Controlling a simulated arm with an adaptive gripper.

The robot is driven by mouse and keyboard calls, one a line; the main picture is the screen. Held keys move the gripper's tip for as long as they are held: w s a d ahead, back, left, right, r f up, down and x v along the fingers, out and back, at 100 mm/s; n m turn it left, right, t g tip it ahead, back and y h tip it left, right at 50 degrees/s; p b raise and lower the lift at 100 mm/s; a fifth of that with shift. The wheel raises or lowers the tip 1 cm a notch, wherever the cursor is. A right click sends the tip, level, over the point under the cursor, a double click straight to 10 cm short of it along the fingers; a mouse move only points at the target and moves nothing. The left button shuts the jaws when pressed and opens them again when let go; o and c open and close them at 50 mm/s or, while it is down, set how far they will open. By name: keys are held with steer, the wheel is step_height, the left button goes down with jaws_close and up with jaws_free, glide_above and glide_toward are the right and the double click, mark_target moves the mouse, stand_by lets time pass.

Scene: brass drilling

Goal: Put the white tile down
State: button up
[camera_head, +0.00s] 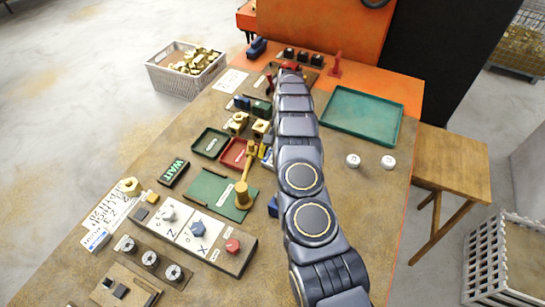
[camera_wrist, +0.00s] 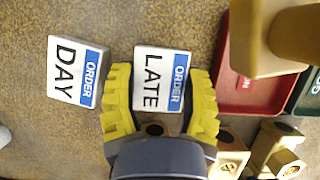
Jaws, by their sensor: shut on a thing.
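The white tile marked LATE with a blue ORDER strip (camera_wrist: 152,66) sits between the yellow ribbed fingers of my gripper (camera_wrist: 161,77), which are shut on its two sides. I cannot tell whether the tile touches the tabletop or is slightly above it. A similar white tile marked DAY (camera_wrist: 72,72) lies apart on the brown surface to the left in the wrist view.
A tall brass post (camera_head: 242,185) and a red tray (camera_head: 231,159) stand close to my gripper. Brass blocks (camera_wrist: 230,146) lie near its right finger. A dark green tray (camera_head: 209,131) is left of the red one. A large teal tray (camera_head: 350,92) stands at the back right.

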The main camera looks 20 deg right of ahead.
steer(key=shift+f, duration=0.1)
steer(key=o, duration=0.8)
